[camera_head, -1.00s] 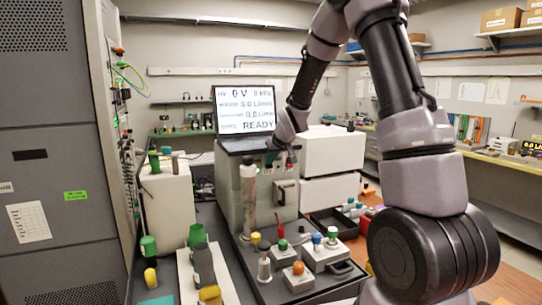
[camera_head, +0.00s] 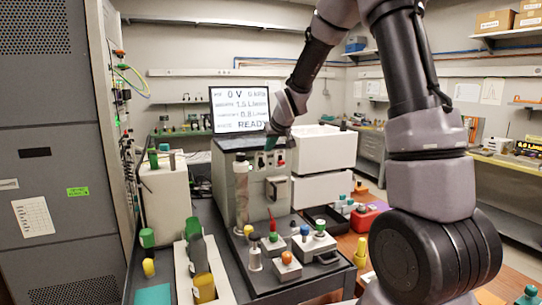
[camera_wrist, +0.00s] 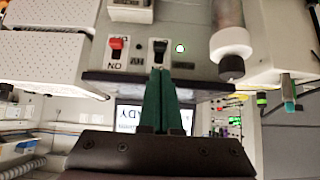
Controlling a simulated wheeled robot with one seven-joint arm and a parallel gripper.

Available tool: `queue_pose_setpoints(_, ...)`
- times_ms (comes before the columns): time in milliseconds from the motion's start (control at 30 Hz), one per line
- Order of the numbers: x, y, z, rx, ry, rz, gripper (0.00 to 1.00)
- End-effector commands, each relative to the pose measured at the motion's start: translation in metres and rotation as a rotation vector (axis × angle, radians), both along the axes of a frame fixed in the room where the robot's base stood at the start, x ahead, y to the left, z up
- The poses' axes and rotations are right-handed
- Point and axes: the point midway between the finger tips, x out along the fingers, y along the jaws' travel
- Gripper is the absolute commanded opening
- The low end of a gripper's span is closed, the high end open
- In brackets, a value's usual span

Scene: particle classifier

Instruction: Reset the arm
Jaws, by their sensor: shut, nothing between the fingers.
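My arm reaches from the right over the grey particle classifier (camera_head: 226,190). My gripper (camera_head: 270,142) points down at the top of its front panel. In the wrist view, which is upside down, its two green fingers (camera_wrist: 163,98) are pressed together with nothing between them. The fingertips are right by a black toggle switch (camera_wrist: 158,50); I cannot tell whether they touch it. A red switch (camera_wrist: 117,43) sits beside it, and a small lit indicator (camera_wrist: 180,48) on the other side. The monitor (camera_head: 240,108) reads 0 V, 0 kPa, about 1.5 and 0.8 L/min, and READY.
A clear column (camera_head: 241,195) stands at the classifier's front left. White boxes (camera_head: 318,148) are stacked to its right. Knobs with coloured caps (camera_head: 285,257) stand on the bench before it. A tall grey cabinet (camera_head: 55,150) is at left. A red case (camera_head: 365,220) lies at right.

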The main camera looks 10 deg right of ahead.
Motion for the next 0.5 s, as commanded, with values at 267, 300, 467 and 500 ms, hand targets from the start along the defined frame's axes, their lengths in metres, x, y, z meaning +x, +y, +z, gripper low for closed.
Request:
queue_pose_setpoints(267, -0.0010, 0.0014, 0.0078, -0.001, 0.000, 0.001, 0.00)
queue_pose_setpoints(300, -0.0009, 0.0013, 0.0077, 0.000, -0.001, 0.000, 0.00)
queue_pose_setpoints(467, -0.0012, 0.0010, 0.0081, 0.000, -0.001, 0.000, 0.00)
queue_pose_setpoints(500, -0.0025, 0.0002, 0.0099, 0.002, -0.001, -0.003, 0.00)
